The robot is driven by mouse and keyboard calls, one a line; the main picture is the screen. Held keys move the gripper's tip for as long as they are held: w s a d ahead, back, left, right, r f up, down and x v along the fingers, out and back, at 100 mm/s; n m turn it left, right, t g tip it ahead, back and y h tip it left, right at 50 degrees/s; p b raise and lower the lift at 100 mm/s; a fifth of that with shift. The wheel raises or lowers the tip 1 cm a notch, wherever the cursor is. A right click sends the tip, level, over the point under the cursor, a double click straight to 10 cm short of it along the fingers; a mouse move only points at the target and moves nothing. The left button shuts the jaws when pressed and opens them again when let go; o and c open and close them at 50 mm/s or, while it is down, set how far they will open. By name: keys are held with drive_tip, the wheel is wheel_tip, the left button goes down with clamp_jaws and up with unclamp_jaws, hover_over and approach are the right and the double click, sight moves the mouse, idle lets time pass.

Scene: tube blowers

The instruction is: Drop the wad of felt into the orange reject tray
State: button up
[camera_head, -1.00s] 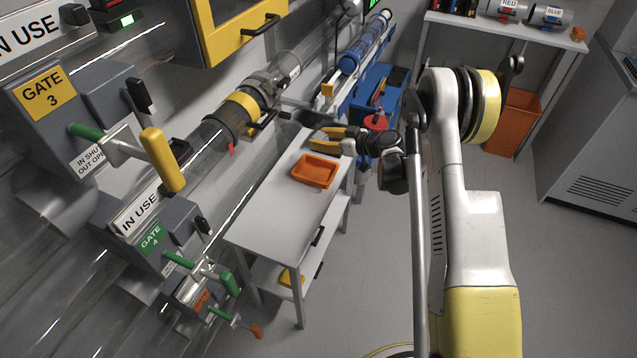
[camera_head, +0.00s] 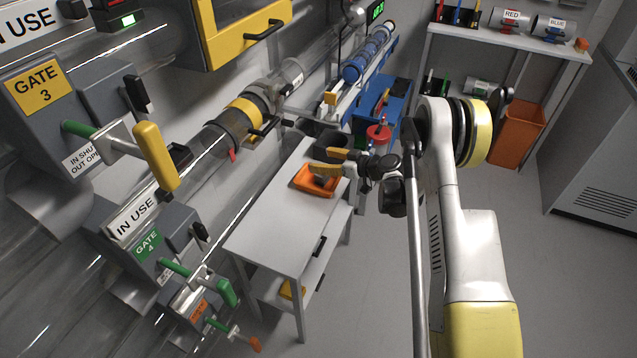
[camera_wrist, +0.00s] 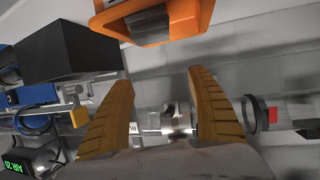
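The orange reject tray (camera_head: 302,187) sits on the grey table near its far end. It also shows at the top of the wrist view (camera_wrist: 165,36). A dark grey lump, which looks like the wad of felt (camera_head: 322,181), lies inside the tray. A grey patch of it shows over the tray's edge in the wrist view (camera_wrist: 150,20). My gripper (camera_head: 319,159) is above the tray with its yellow fingers spread apart. In the wrist view my gripper (camera_wrist: 163,78) has nothing between its fingers.
A black open box (camera_head: 331,144) stands behind the tray at the table's far end. Clear tubes with a yellow-banded coupling (camera_head: 244,110) run along the left wall. The table's near part (camera_head: 270,227) is bare. An orange bin (camera_head: 517,135) stands on the floor at the back right.

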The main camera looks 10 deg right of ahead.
drive_tip(key=v, duration=1.2)
drive_tip(key=s+a+r+m+g+h, duration=0.2)
drive_tip(key=s+a+r, duration=0.25)
drive_tip(key=r, duration=0.35)
drive_tip(key=s+a+r+m+g+h, duration=0.1)
drive_tip(key=s+a+r+m+h, duration=0.15)
drive_tip(key=s+r, duration=0.4)
drive_tip(key=s+r+m+h, duration=0.2)
drive_tip(key=s, duration=0.9)
drive_tip(key=s+r+m+h, duration=0.1)
drive_tip(key=s+r+h, duration=0.1)
drive_tip(key=s, duration=0.9)
drive_tip(key=shift+s+a+r+m+h, duration=0.25)
drive_tip(key=shift+r+m+h, duration=0.1)
drive_tip(key=shift+r, duration=0.4)
